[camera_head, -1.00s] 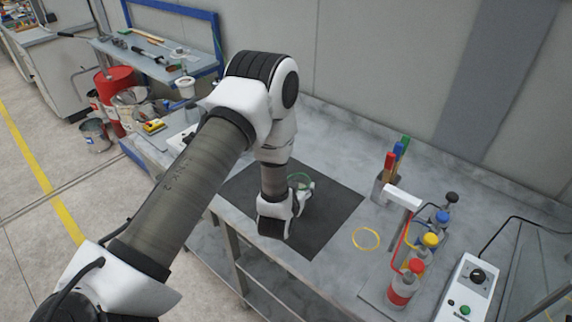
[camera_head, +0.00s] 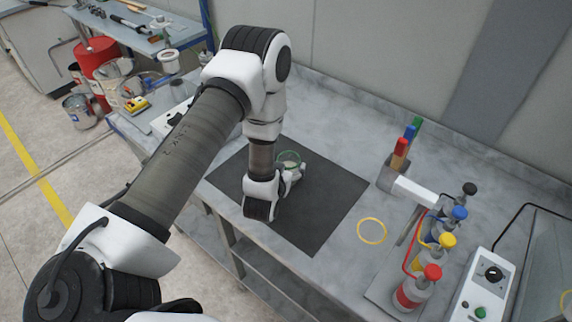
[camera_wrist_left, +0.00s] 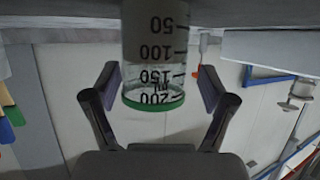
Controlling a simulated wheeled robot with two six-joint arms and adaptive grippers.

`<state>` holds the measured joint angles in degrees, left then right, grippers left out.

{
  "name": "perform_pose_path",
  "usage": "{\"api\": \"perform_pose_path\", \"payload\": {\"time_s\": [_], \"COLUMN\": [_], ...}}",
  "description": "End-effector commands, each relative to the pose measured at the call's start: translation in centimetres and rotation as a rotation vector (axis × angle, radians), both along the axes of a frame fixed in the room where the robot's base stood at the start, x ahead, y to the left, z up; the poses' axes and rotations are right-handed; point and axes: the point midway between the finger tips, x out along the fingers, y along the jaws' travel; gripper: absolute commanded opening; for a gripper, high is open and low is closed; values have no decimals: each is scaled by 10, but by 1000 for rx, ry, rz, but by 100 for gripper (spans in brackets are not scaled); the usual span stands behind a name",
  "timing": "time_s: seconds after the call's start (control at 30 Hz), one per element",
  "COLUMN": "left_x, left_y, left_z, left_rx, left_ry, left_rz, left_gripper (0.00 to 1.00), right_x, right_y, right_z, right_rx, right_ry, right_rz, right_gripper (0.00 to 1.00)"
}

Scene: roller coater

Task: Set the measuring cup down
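The measuring cup (camera_head: 289,159) is clear with a green rim and stands on the dark mat (camera_head: 325,209). My left gripper (camera_head: 293,177) is low over the mat, right at the cup, and partly hides it. In the left wrist view the cup (camera_wrist_left: 155,60) appears upside down, with its scale marks and green rim between the fingers. My left gripper (camera_wrist_left: 158,88) is open there, with a clear gap between the cup and the right-hand finger and a narrow one at the left-hand finger. The cup's base is out of clear sight. My right gripper is not in view.
A yellow ring (camera_head: 372,231) lies right of the mat. A holder with coloured handles (camera_head: 399,155) and a rack of capped bottles (camera_head: 432,272) stand farther right, by a control box (camera_head: 484,285). The bench behind the mat is clear.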

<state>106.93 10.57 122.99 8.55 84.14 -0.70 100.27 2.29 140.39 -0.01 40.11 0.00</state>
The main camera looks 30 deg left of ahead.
Motion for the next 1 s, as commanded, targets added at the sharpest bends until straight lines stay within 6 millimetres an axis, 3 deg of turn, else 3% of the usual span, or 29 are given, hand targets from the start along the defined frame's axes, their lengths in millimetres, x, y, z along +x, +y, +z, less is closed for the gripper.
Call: {"api": "perform_pose_path", "payload": {"time_s": [0.27, 0.7, 1.0], "left_x": [-9, -96, -106], "left_y": [-4, -32, -35], "left_z": [5, 41, 46], "left_rx": [0, 1, 0], "left_ry": [2, 5, -1], "left_rz": [-1, -2, -1], "left_gripper": [83, 83, 83], "right_x": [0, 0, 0], "right_y": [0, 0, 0], "right_z": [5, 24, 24], "right_rx": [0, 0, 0], "right_ry": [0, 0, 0], "right_rz": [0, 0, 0], "right_gripper": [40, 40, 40]}}
